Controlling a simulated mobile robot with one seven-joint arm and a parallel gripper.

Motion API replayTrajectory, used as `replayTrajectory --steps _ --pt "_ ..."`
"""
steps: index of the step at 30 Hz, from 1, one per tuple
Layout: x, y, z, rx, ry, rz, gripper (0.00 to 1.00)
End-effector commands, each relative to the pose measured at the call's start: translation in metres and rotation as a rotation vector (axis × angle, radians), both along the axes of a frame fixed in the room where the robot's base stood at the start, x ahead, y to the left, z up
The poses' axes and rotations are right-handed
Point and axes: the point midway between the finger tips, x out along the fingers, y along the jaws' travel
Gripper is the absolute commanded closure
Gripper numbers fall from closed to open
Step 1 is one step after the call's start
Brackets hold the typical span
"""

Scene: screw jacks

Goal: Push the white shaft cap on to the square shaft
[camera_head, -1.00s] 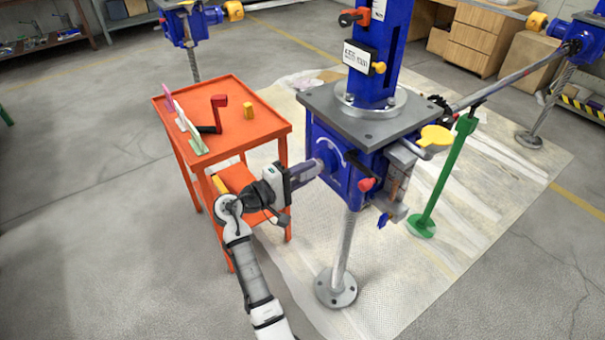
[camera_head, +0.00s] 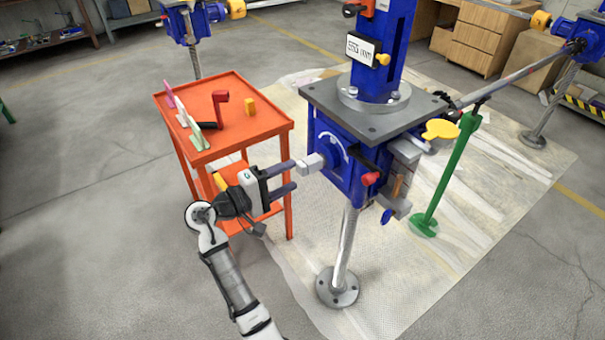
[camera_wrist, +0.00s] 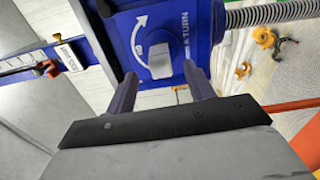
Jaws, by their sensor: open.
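The white shaft cap (camera_head: 311,163) sticks out from the side of the blue jack housing (camera_head: 345,165), below the grey top plate. It also shows in the wrist view (camera_wrist: 160,60), inside a white turn-arrow mark. The square shaft is not visible; the cap's place hides it, and I cannot tell how far the cap is on. My gripper (camera_head: 292,175) is open and empty, to the left of the cap, with its fingers pointing at the housing. In the wrist view the cap lies between and beyond the fingertips (camera_wrist: 160,78). The gripper appears clear of the cap.
The jack's threaded column (camera_head: 345,245) stands below the housing. A green stand (camera_head: 440,185) is at right.

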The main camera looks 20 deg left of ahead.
Motion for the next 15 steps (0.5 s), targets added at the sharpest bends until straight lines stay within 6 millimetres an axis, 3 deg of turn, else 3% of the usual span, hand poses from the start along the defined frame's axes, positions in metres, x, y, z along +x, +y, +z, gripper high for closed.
replayTrajectory --steps 6,15 --pt "-0.037 0.029 -0.002 0.001 -0.002 0.002 0.47" --pt "-0.058 0.045 0.0 0.0 -0.001 -0.001 0.47"
